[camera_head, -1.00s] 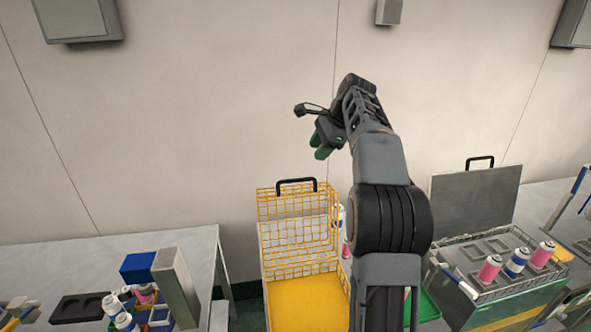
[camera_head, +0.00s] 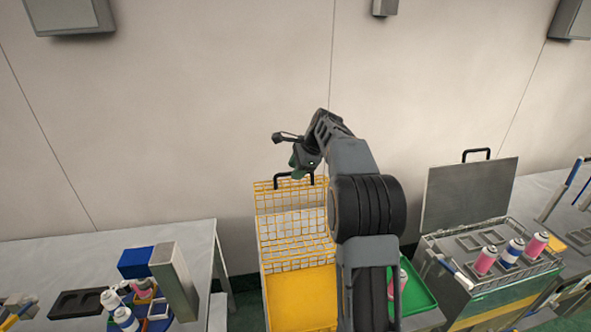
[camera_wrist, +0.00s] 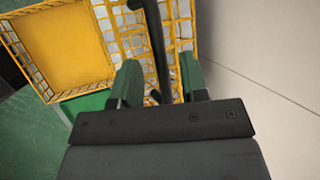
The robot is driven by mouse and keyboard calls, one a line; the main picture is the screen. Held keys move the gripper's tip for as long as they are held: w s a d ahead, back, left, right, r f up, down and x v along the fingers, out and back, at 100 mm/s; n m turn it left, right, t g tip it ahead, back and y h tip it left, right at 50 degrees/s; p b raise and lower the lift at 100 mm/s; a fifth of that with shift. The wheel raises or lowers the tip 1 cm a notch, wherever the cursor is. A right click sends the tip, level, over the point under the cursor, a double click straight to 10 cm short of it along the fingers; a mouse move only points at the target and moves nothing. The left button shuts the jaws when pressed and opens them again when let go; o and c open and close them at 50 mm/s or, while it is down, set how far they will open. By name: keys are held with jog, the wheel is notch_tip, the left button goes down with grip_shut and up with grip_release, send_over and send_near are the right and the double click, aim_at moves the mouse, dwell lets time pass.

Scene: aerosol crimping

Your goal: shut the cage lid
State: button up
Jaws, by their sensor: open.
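The yellow wire cage (camera_head: 297,258) stands in the middle of the head view, with a solid yellow panel at its front. Its mesh lid (camera_head: 285,197) stands raised at the back, with a black handle (camera_head: 282,182) on its top edge. My gripper (camera_head: 297,166) is just above the handle. In the wrist view the green fingers of my gripper (camera_wrist: 160,82) are apart, and the black handle (camera_wrist: 153,40) runs between them. I cannot tell whether a finger touches it. Part of the lid's right side is hidden behind my arm.
To the right, a metal bath with a raised grey lid (camera_head: 468,195) holds several cans (camera_head: 513,251) in a rack. A green tray (camera_head: 418,295) lies beside my arm. A table (camera_head: 190,240) on the left holds cans and blocks. The wall (camera_head: 200,110) is close behind.

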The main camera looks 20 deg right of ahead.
jog(key=shift+w+a+f, duration=0.15)
jog(key=shift+f, duration=0.2)
grip_shut()
dwell(0.5)
